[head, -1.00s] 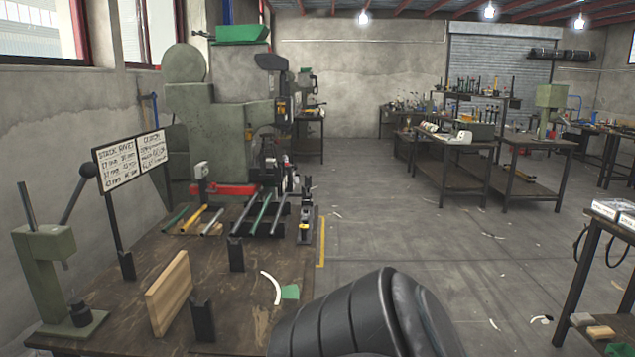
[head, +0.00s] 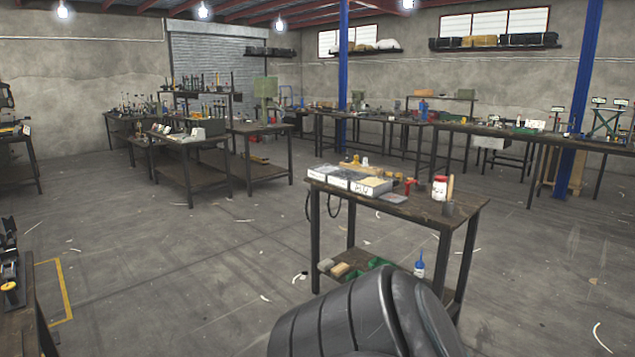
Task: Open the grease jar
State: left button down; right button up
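A small white jar with a red lid (head: 440,187) stands upright on the right part of a dark worktable (head: 410,213) in the head view. It looks like the grease jar, but its label is too small to read. The lid appears to be on. Neither of my grippers shows. A black rounded part of my own body fills the bottom middle and hides part of the table's lower shelf.
The worktable also bears labelled boxes (head: 349,181) and a red item (head: 408,186). A blue bottle (head: 419,265) is on or near its lower shelf. Long benches (head: 470,128) line the back right. Open floor (head: 170,270) lies to the left, with scattered white strips.

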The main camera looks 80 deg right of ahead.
aim_at(439, 189)
jog(key=z, duration=3.35)
jog(key=i+l+u, duration=0.1)
jog(key=i+l, duration=0.2)
jog(key=i+l+u, duration=0.1)
jog(key=i+l, duration=0.2)
jog(key=i+l+u, duration=0.1)
jog(key=i+l, duration=0.15)
jog(key=i+l+u, duration=0.1)
jog(key=i+l, duration=0.15)
jog(key=l, duration=0.15)
jog(key=i+l+u, duration=0.1)
jog(key=i+l, duration=0.15)
jog(key=l, duration=0.15)
jog(key=i+l+u, duration=0.1)
jog(key=i+l, duration=0.15)
jog(key=l, duration=0.15)
jog(key=i+l+u, duration=0.1)
jog(key=i+l, duration=0.15)
jog(key=l, duration=0.15)
jog(key=i+l, duration=0.2)
jog(key=l, duration=0.2)
jog(key=u, duration=0.05)
